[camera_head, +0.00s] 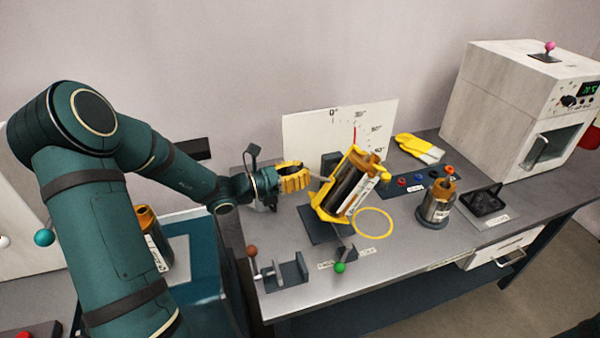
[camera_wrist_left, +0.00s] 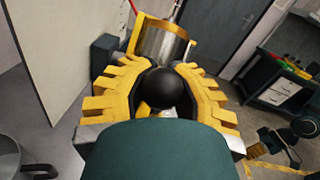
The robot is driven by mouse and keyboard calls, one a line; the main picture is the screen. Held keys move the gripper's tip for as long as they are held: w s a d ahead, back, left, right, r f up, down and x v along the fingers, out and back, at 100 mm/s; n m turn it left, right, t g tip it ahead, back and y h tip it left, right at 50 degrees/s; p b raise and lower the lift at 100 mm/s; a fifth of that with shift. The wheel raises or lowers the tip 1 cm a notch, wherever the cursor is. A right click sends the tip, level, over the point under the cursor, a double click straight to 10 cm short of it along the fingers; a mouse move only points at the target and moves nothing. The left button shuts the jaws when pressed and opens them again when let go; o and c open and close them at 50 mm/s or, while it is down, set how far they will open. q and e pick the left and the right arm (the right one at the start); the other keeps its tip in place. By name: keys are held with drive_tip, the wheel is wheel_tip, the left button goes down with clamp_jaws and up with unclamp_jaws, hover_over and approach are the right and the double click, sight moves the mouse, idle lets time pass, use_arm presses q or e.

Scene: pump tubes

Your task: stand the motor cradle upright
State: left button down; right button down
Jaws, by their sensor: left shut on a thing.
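The motor cradle (camera_head: 320,204), a yellow frame around a silver and dark motor (camera_head: 349,186), leans to the right above its dark base plate (camera_head: 322,230). Its yellow frame and the silver motor also show at the top of the left wrist view (camera_wrist_left: 160,40). My left gripper (camera_head: 308,178) is at the cradle's left side. In the left wrist view its yellow fingers close around a black ball knob (camera_wrist_left: 162,90). The cradle's far side is hidden. What seems to be my right gripper (camera_wrist_left: 268,145) shows small at that view's lower right; its jaw state is unclear.
A white angle board (camera_head: 305,130) with a red pointer stands behind the cradle. A yellow ring (camera_head: 374,223), another motor (camera_head: 437,205), yellow gloves (camera_head: 418,148) and a large oven-like box (camera_head: 510,110) are to the right. Small levers (camera_head: 290,274) stand at the front left.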

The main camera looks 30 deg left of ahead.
use_arm(q)
drive_tip(key=shift+a+f, duration=0.1)
drive_tip(key=shift+f, duration=0.05)
drive_tip(key=f+b, duration=0.1)
drive_tip(key=s+f+t, duration=0.1)
drive_tip(key=a+f+t+h+b, duration=0.1)
drive_tip(key=shift+s+f+b, duration=0.15)
drive_tip(key=shift+f+b, duration=0.2)
drive_tip(key=shift+t, duration=0.3)
drive_tip(key=shift+s+a+f, duration=0.1)
drive_tip(key=shift+f, duration=0.9)
drive_tip(key=shift+s+a+f, duration=0.1)
drive_tip(key=shift+f, duration=1)
drive_tip(key=c, duration=0.7)
unclamp_jaws()
drive_tip(key=shift+s+a, duration=0.1)
drive_tip(key=shift+s, duration=0.05)
drive_tip(key=shift+r+h, duration=0.25)
drive_tip(key=shift+h, duration=0.05)
